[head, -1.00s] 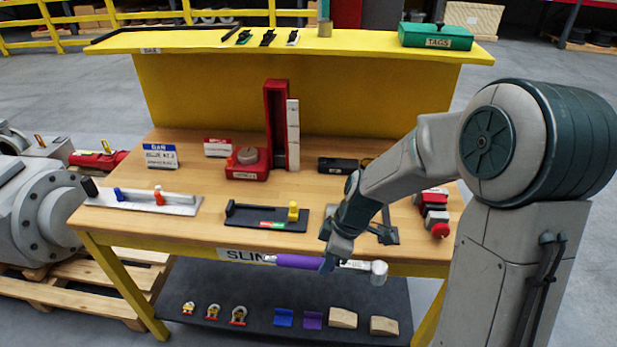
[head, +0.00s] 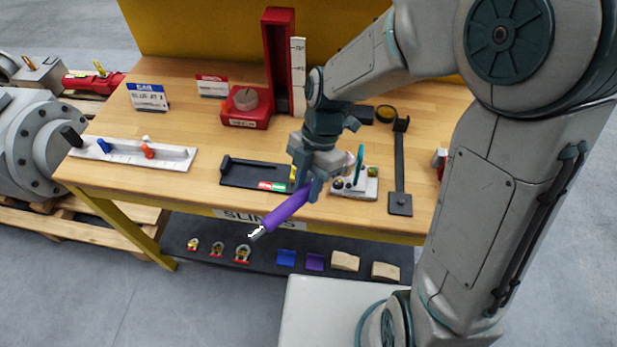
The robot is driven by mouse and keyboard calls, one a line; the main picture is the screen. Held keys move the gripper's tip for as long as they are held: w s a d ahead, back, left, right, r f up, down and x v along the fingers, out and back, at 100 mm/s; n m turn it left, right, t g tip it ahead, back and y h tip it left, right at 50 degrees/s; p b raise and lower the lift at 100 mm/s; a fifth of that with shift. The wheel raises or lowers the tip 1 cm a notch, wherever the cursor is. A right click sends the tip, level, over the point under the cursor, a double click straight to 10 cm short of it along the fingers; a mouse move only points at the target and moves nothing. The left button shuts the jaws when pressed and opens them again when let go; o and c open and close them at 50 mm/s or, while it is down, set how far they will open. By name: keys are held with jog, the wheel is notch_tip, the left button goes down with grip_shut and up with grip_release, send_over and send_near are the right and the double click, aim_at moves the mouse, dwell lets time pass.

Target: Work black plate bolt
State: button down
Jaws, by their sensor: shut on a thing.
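The black plate (head: 242,182) lies on the wooden bench near its front edge, with a black upright part at its left end and a red and green label in front. A yellow piece, perhaps the bolt (head: 293,173), barely shows at its right end; my gripper hides most of it. My gripper (head: 312,187) is over the plate's right end, shut on a purple-handled tool (head: 287,209). The handle slants down to the lower left past the bench edge and ends in a silver tip. The tool's other end is hidden, and I cannot tell whether it touches the bolt.
A white plate (head: 120,155) with blue and red pegs lies to the left. A white box (head: 354,186) with buttons and a black bar (head: 400,165) are to the right. A red upright channel (head: 279,60) stands behind. The lower shelf (head: 200,228) holds small parts.

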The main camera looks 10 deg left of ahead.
jog(key=shift+n+h, duration=0.3)
jog(key=shift+n, duration=0.3)
jog(key=shift+f+b, duration=1.85)
jog(key=shift+f, duration=0.65)
jog(key=shift+f+b, duration=0.55)
jog(key=shift+f, duration=0.45)
jog(key=shift+w+a, duration=0.1)
jog(key=shift+w+a+m+y, duration=0.4)
jog(key=shift+w+a+m, duration=0.3)
jog(key=shift+m, duration=0.4)
jog(key=shift+a, duration=0.1)
